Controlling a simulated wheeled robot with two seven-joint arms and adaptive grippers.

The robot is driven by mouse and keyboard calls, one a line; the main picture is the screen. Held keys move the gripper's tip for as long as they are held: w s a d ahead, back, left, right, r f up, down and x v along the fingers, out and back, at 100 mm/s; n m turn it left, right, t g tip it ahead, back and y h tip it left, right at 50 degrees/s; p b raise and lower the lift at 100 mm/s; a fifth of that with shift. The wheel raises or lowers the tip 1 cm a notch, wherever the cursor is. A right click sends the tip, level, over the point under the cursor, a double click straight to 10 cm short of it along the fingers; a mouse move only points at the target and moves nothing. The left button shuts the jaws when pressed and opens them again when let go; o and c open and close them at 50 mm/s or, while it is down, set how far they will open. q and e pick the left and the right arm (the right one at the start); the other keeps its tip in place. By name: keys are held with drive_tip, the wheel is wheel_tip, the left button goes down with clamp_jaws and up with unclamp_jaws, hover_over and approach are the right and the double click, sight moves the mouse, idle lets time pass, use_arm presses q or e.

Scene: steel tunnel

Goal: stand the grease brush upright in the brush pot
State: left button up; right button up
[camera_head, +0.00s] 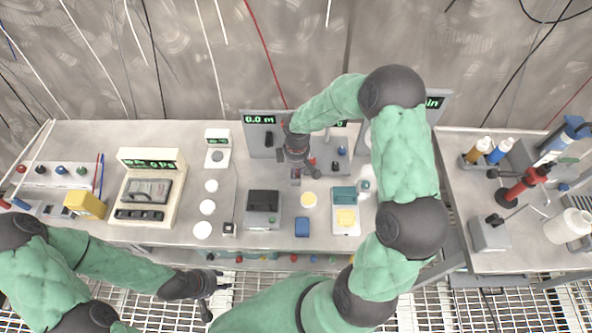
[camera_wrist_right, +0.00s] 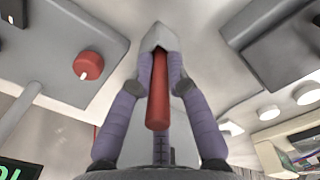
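My right gripper (camera_head: 296,168) reaches over the middle of the bench and points down. In the right wrist view its two fingers (camera_wrist_right: 160,60) close in on a red cylindrical handle (camera_wrist_right: 158,95), which looks like the grease brush. The handle lies between the fingers, and its bristle end is hidden. I cannot make out the brush clearly in the head view, and I cannot pick out the brush pot for certain in either view. My left gripper (camera_head: 215,294) is empty in front of the bench's front edge, its fingers spread apart.
A dark grey box (camera_head: 263,200), a blue block (camera_head: 302,227) and a teal-topped device (camera_head: 344,196) stand near the right gripper. Upright display panels line the back. White discs (camera_head: 207,207) lie to the left. A side table (camera_head: 520,262) at right holds bottles.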

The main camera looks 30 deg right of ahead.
drive_tip(key=shift+o, duration=0.7)
drive_tip(key=shift+s+a+f, duration=0.1)
drive_tip(key=shift+s+f, duration=0.05)
drive_tip(key=shift+f, duration=0.15)
drive_tip(key=shift+r+p, duration=0.4)
wheel_tip(320, 180, up, 13)
drive_tip(key=p, duration=0.2)
drive_tip(key=shift+f+p, duration=0.2)
drive_tip(key=shift+p, duration=0.1)
